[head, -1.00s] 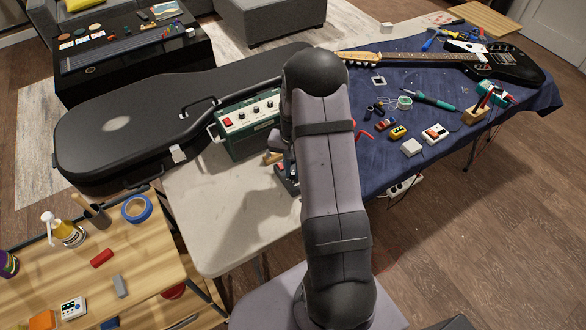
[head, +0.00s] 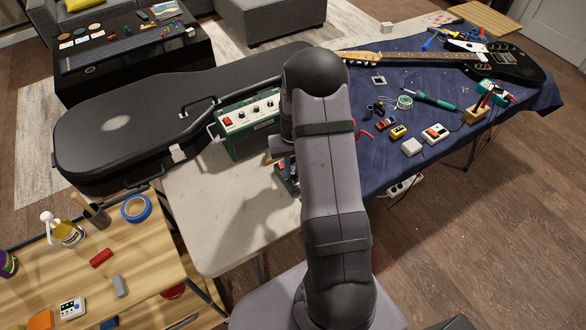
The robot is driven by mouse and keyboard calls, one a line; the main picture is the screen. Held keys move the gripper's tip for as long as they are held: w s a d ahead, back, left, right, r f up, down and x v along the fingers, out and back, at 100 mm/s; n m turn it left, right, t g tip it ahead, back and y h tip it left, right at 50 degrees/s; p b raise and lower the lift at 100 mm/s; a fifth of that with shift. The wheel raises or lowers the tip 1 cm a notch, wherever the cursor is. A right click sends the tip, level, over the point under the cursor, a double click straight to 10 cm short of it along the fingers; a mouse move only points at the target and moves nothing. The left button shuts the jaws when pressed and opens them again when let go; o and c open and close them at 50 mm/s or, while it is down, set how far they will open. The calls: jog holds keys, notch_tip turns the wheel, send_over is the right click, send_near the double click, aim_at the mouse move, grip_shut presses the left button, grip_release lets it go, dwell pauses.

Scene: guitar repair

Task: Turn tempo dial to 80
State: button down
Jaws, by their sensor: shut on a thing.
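My arm reaches up the middle of the view and bends down at its far end. Only a sliver of my gripper (head: 281,147) shows at the arm's left edge, low over the pale table beside the green amplifier. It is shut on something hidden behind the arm. A small dark device (head: 287,178) with a reddish part stands right there, partly covered by my arm. I cannot make out a tempo dial or its number, and I cannot tell which part the fingers touch.
The green amplifier (head: 249,124) with a row of knobs stands just left of my gripper. A black guitar case (head: 115,150) lies behind it. A guitar (head: 490,64) and tools lie on the blue cloth (head: 400,180). The pale table (head: 215,215) is clear in front.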

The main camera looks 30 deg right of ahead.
aim_at(293, 173)
jog(key=n, duration=0.6)
dwell(0.5)
jog(key=c, duration=1.7)
grip_release()
jog(key=shift+o, duration=0.2)
jog(key=shift+r, duration=0.1)
jog(key=shift+r+b, duration=0.95)
jog(key=shift+r, duration=2.65)
